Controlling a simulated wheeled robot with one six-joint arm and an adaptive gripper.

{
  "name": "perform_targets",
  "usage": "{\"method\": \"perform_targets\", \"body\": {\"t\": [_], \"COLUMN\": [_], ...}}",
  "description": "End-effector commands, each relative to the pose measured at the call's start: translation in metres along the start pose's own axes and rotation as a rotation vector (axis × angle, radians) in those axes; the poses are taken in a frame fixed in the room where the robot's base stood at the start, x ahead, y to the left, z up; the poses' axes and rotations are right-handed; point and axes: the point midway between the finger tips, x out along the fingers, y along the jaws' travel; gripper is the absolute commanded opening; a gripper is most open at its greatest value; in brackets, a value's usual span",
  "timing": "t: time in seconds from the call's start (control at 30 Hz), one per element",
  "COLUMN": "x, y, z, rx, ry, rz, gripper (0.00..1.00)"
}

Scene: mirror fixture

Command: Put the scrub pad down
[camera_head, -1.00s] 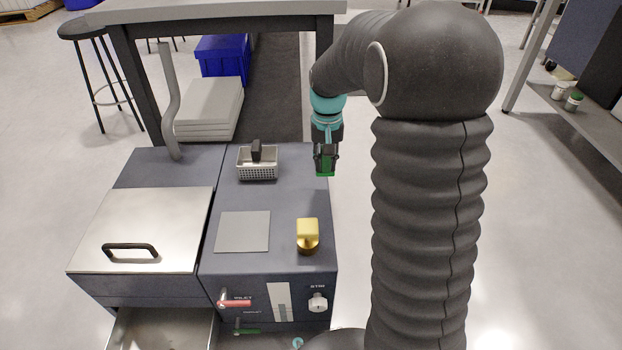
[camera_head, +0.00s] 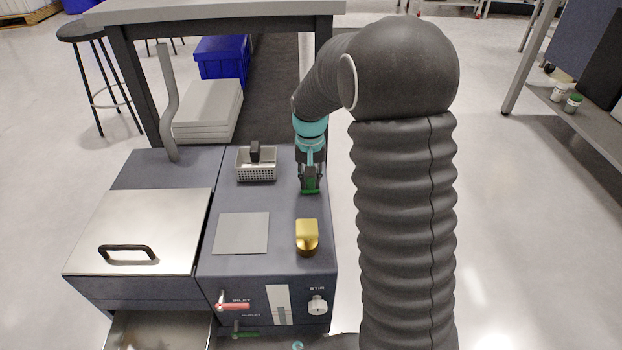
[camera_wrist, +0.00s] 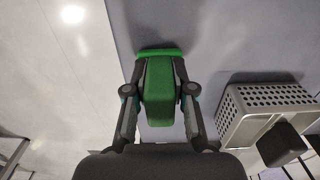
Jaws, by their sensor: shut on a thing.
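The scrub pad is green, with a raised green grip block (camera_wrist: 160,80) and a flat green base (camera_wrist: 158,52) at its far end. My gripper (camera_head: 311,180) is shut on the grip block, with one finger on each side in the wrist view. In the head view the green pad (camera_head: 311,187) shows at the fingertips, over the right part of the dark grey cabinet top (camera_head: 280,215). I cannot tell whether its underside touches the surface.
A perforated metal basket (camera_head: 256,164) with a black handle stands left of my gripper. The cabinet's right edge is close to my gripper. Bare top lies between.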

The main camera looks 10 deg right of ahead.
Motion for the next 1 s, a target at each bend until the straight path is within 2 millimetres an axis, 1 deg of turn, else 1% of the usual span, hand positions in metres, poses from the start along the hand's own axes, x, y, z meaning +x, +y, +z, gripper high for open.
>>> {"method": "perform_targets", "body": {"t": [0.07, 0.1, 0.17, 0.2, 0.47, 0.63, 0.77, 1.0], "x": [0.003, 0.003, 0.003, 0.003, 0.002, -0.008, -0.029, -0.078], "y": [0.000, 0.000, 0.000, 0.000, 0.000, 0.000, 0.000, 0.000], "z": [0.000, 0.000, 0.000, 0.000, 0.000, 0.000, 0.000, -0.001], "rx": [0.000, 0.000, 0.000, 0.000, 0.000, 0.000, 0.000, 0.000], "ry": [-0.001, -0.001, -0.001, -0.001, -0.001, 0.001, 0.003, 0.003], "rz": [0.000, 0.000, 0.000, 0.000, 0.000, 0.000, -0.001, -0.001], "gripper": [0.00, 0.29, 0.44, 0.49, 0.49, 0.49, 0.49, 0.49]}}
